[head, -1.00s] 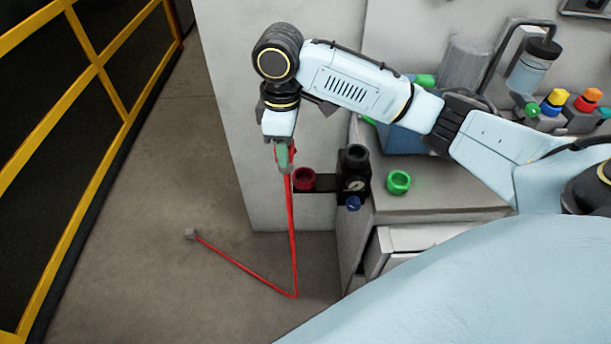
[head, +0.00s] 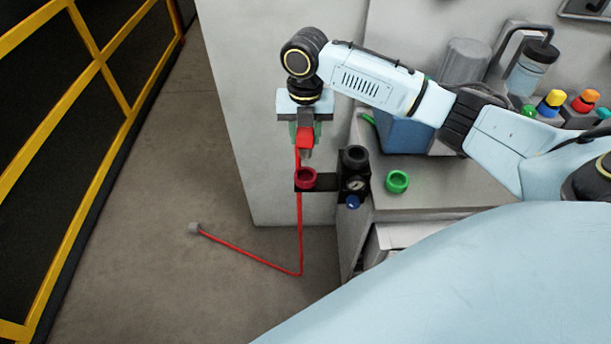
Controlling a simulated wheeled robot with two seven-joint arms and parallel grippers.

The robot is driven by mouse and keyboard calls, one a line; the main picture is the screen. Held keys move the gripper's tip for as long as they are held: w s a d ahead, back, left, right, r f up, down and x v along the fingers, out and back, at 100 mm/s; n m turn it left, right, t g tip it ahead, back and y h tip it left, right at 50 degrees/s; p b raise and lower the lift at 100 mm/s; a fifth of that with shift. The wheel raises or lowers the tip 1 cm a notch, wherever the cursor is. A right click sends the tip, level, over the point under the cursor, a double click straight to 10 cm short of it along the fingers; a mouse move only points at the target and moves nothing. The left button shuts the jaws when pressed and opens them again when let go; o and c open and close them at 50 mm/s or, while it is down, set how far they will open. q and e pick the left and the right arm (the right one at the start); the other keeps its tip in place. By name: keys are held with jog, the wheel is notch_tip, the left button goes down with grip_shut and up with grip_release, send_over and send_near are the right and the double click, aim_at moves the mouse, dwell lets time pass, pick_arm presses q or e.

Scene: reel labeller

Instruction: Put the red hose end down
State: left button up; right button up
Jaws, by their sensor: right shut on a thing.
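My right gripper (head: 306,132) points down at the end of its arm, beside the grey wall. It is shut on the red hose end (head: 305,139). The red hose (head: 300,230) hangs from it to the floor, then bends and runs left to a grey fitting (head: 194,229). The hose end shows just above the dark red ring (head: 306,177) of a black bracket; the hose passes by that ring, and I cannot tell the gap between them. My left gripper is not in view.
The black bracket holds a gauge (head: 355,184), a black ring (head: 354,157) and a blue knob (head: 353,202). A green ring (head: 397,182) sits on the grey counter (head: 450,195). A blue box (head: 405,137) stands behind. A yellow fence (head: 120,110) is at left; open floor lies between.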

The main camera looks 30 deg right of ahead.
notch_tip(320, 180, down, 10)
jog(key=shift+r, duration=0.1)
dwell(0.4)
jog(key=o, duration=1.1)
jog(key=shift+f, duration=0.2)
notch_tip(320, 180, up, 12)
jog(key=shift+r, duration=0.2)
